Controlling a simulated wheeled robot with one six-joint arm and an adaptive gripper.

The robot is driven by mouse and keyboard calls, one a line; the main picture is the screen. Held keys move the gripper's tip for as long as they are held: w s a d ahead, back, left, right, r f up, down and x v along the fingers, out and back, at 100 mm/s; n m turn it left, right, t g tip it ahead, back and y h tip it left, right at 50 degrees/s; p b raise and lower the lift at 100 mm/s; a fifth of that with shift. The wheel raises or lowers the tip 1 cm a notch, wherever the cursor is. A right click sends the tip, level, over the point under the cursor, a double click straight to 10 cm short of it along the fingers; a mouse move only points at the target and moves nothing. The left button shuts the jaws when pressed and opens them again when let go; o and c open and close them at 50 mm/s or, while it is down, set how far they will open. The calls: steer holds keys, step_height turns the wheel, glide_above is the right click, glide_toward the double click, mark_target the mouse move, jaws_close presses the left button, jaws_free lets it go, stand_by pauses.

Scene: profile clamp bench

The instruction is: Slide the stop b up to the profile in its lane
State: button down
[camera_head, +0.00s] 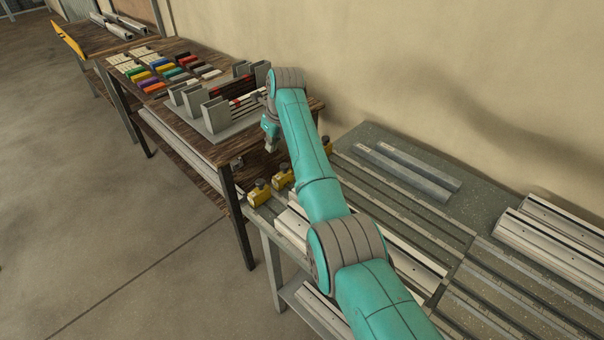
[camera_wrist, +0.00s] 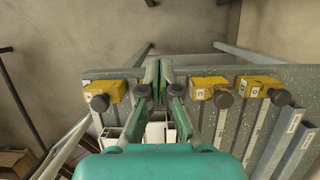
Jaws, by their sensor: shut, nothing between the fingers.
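Yellow stops with dark knobs stand in a row along the left end of the bench. The head view shows the front one (camera_head: 258,193), the second one (camera_head: 282,177) and a far one (camera_head: 327,146); my arm covers the room between. The wrist view shows the front stop (camera_wrist: 103,93) left of my gripper and two others (camera_wrist: 210,88) (camera_wrist: 265,87) to its right. My gripper (camera_wrist: 160,63) is shut and empty, in front of the place between them. A white profile (camera_wrist: 156,132) lies partly hidden below the fingers.
White profiles (camera_head: 552,243) lie at the right. A wooden table (camera_head: 180,60) with coloured blocks and a grey rack (camera_head: 215,115) stands beyond the bench end. Grey lanes (camera_head: 400,200) run along the bench.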

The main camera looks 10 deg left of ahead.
mark_target(289, 177)
steer(key=shift+s+d+f, duration=0.7)
steer(key=shift+s+d, duration=0.2)
steer(key=shift+d, duration=0.25)
steer(key=shift+s+d+f, duration=0.75)
steer(key=shift+s+d, duration=0.1)
steer(key=shift+d, duration=0.25)
steer(key=shift+s+d+f, duration=0.7)
steer(key=shift+s+d, duration=0.2)
steer(key=shift+d, duration=0.25)
steer(key=shift+s+d+f, duration=0.1)
steer(key=shift+s+d, duration=0.2)
steer(key=shift+d, duration=0.2)
steer(key=shift+w+a, duration=0.5)
steer(key=shift+a, duration=0.15)
step_height(289, 177, up, 8)
steer(key=shift+a+f, duration=0.15)
steer(key=shift+f, duration=0.1)
steer(key=shift+a, duration=0.1)
